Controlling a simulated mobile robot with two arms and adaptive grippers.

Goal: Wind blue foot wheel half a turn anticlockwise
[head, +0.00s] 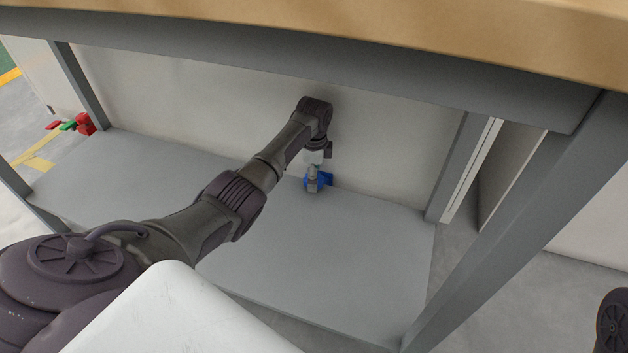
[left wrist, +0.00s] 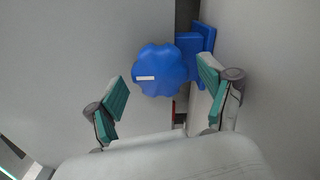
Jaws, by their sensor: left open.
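The blue foot wheel (left wrist: 160,68) is a lobed knob with a short white mark, lying nearly horizontal left of its middle in the left wrist view. A blue block (left wrist: 195,48) sits behind it to the right. In the head view blue parts (head: 327,179) show low by the back panel, partly hidden by my gripper; I cannot tell wheel from block there. My left gripper (head: 312,182) is at the blue parts. Its teal-padded fingers (left wrist: 166,97) are spread open, either side of and short of the wheel, with nothing held. My right gripper is out of view.
The grey lower shelf (head: 300,255) is largely clear. The wooden tabletop (head: 420,30) and its grey frame overhang my left arm. A grey leg (head: 515,225) stands at the right. Red and green items (head: 82,123) lie far left.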

